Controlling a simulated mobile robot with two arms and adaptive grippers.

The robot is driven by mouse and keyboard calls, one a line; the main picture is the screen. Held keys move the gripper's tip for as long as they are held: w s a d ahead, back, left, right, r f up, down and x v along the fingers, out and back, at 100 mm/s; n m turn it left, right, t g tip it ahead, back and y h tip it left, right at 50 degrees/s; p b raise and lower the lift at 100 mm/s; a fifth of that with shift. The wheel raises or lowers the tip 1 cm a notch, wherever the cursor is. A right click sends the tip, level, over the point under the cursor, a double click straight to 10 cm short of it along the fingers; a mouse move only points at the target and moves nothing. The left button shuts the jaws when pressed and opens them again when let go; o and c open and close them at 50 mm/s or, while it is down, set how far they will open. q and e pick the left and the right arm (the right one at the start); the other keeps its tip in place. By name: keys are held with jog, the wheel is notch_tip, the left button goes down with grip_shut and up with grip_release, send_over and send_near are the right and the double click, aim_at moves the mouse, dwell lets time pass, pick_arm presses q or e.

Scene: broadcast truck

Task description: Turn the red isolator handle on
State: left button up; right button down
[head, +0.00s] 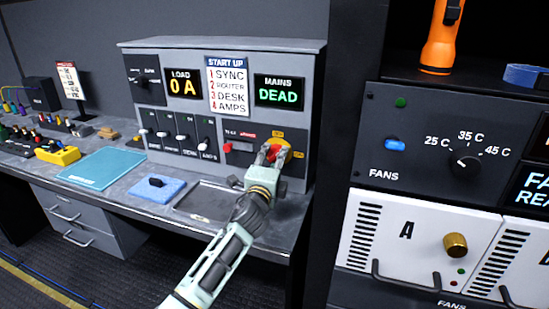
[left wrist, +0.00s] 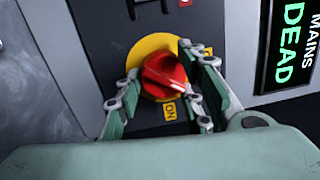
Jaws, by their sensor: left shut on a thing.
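The red isolator handle (left wrist: 165,74) sits on a round yellow plate (left wrist: 147,46) on the dark panel. In the left wrist view a pale mark shows on its lower right part, near the yellow ON label (left wrist: 170,111). My left gripper (left wrist: 158,68) has its fingers on either side of the handle and is shut on it. In the head view my left gripper (head: 272,154) reaches the yellow plate (head: 285,148) at the console's lower right and partly hides the handle. The MAINS display (head: 279,93) reads DEAD in green. My right gripper is not in view.
The grey console (head: 190,65) has a LOAD display (head: 184,84) reading 0 A and a row of switches. A blue pad (head: 157,189) and a dark tray (head: 207,203) lie on the bench below. A rack with a fans panel (head: 385,172) stands close on the right.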

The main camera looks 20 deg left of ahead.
pick_arm(q)
jog(key=m, duration=0.4)
jog(key=m+p, duration=0.1)
jog(key=m, duration=0.1)
jog(key=shift+a+f+h, duration=0.15)
jog(key=shift+f+h, duration=0.15)
jog(key=shift+f, duration=0.1)
jog(key=shift+a+m+h+p, duration=0.1)
jog(key=shift+m+h+p, duration=0.45)
jog(key=shift+m, duration=2.15)
jog(key=o, duration=1)
jog(key=shift+a, duration=0.1)
jog(key=shift+o, duration=0.5)
jog(key=shift+r, duration=0.15)
